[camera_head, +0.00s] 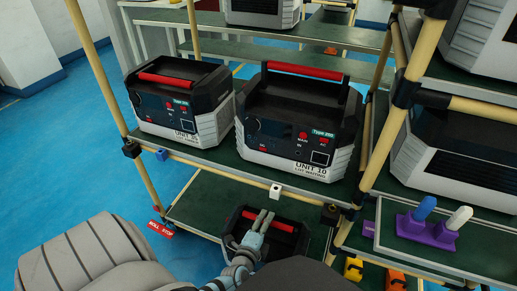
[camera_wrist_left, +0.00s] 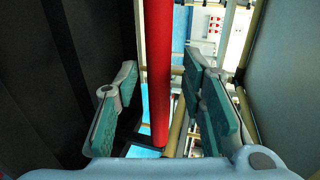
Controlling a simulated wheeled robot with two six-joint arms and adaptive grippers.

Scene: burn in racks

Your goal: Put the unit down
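A dark unit (camera_head: 236,222) with a red handle (camera_head: 283,226) is low in the rack, at the lower green shelf (camera_head: 200,205). My left gripper (camera_head: 262,220) is over this unit. In the left wrist view the red handle (camera_wrist_left: 158,60) runs between the two teal-padded fingers, with a visible gap on both sides, so the gripper is open around it. My arm hides much of the unit's front, and I cannot tell how its base rests. My right gripper is not in view.
Two grey-black units, the left unit (camera_head: 180,105) and UNIT 10 (camera_head: 297,120), stand on the shelf above. Yellow rack posts (camera_head: 118,85) flank the space. A purple holder (camera_head: 428,230) with blue and white pegs sits at the right. Blue floor (camera_head: 60,150) is open at the left.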

